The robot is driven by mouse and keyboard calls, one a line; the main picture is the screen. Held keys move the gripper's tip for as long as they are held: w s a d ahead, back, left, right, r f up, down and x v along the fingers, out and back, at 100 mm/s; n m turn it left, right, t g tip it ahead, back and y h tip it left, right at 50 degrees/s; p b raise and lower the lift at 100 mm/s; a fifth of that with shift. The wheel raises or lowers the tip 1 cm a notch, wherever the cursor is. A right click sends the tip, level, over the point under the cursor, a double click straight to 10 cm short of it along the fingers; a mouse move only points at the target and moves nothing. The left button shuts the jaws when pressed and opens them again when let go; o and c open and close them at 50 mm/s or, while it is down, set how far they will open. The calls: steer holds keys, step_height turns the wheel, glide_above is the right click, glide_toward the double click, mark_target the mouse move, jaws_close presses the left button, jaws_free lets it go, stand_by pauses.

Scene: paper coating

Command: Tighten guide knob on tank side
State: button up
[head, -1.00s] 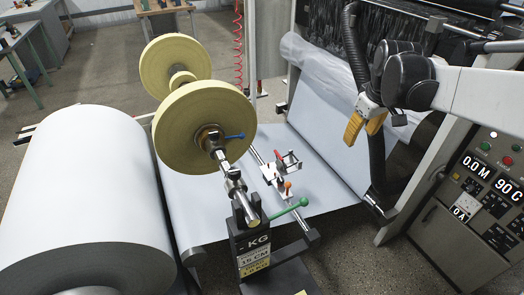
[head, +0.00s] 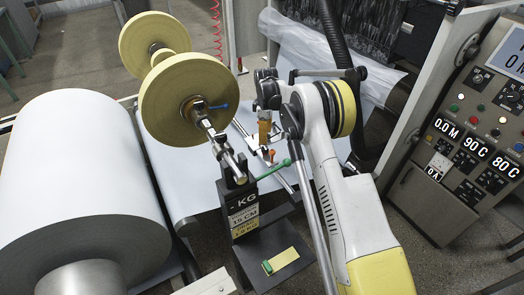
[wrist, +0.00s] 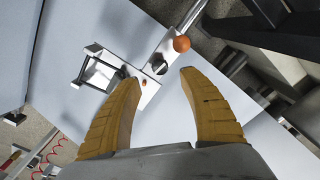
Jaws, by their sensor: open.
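My gripper (head: 264,133) is over the metal guide bar at mid-picture in the head view, with its yellow fingers pointing down. In the wrist view my gripper (wrist: 159,79) is open and empty, its fingers apart. Beyond the fingertips is the guide bracket (wrist: 148,90), a silver plate with a square frame on its left. An orange ball knob (wrist: 182,43) is at the bracket's upper right, and a small dark knob (wrist: 160,68) is on the plate. The orange knob (head: 271,154) shows just below my fingers in the head view. I see no contact with either knob.
A large white paper roll (head: 80,170) fills the left. Yellow reels (head: 190,98) on a shaft stand close left of my gripper. The control panel (head: 470,140) is at right.

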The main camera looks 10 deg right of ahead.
mark_target(265, 148)
step_height(265, 148, down, 8)
steer(key=b, duration=0.2)
steer(key=shift+b, duration=0.4)
jaws_close()
